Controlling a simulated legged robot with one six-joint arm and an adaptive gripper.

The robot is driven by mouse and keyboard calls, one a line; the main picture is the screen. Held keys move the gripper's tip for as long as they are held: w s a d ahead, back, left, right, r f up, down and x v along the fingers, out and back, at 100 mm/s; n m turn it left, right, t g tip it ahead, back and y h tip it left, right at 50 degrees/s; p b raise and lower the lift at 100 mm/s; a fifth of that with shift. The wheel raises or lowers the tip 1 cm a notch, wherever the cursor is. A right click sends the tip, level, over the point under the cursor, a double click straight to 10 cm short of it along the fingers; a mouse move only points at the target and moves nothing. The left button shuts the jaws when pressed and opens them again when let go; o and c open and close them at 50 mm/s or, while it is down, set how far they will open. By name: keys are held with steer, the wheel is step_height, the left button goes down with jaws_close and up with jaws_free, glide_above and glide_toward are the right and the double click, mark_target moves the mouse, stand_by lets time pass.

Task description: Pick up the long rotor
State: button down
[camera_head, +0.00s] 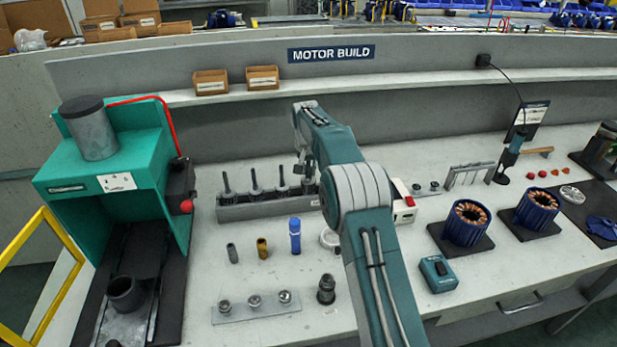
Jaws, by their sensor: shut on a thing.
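A grey rack (262,211) holds a row of dark rotors with thin upright shafts. My gripper (305,168) is small in view and points down at the right end of the rack. It is shut on the top of the rightmost rotor (308,186). That rotor is upright at the rack, partly hidden by my gripper and arm; I cannot tell whether it is clear of its seat. The other rotors stand to its left: a left one (228,195), a middle one (255,192) and one (282,190) beside my gripper.
A green press (120,185) stands at left. In front of the rack are a blue cylinder (295,236), a brass sleeve (262,248) and a plate of bearings (255,308). Blue stators (466,222) stand at right. A rear shelf (420,79) runs behind the rack.

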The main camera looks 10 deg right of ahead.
step_height(320, 180, up, 4)
steer(key=shift+a+f, duration=0.1)
steer(key=shift+f, duration=0.05)
steer(key=s+a+r, duration=0.3)
steer(key=s+r, duration=0.6)
steer(key=s, duration=0.4)
steer(key=shift+s+a+r, duration=0.2)
steer(key=shift+s, duration=0.1)
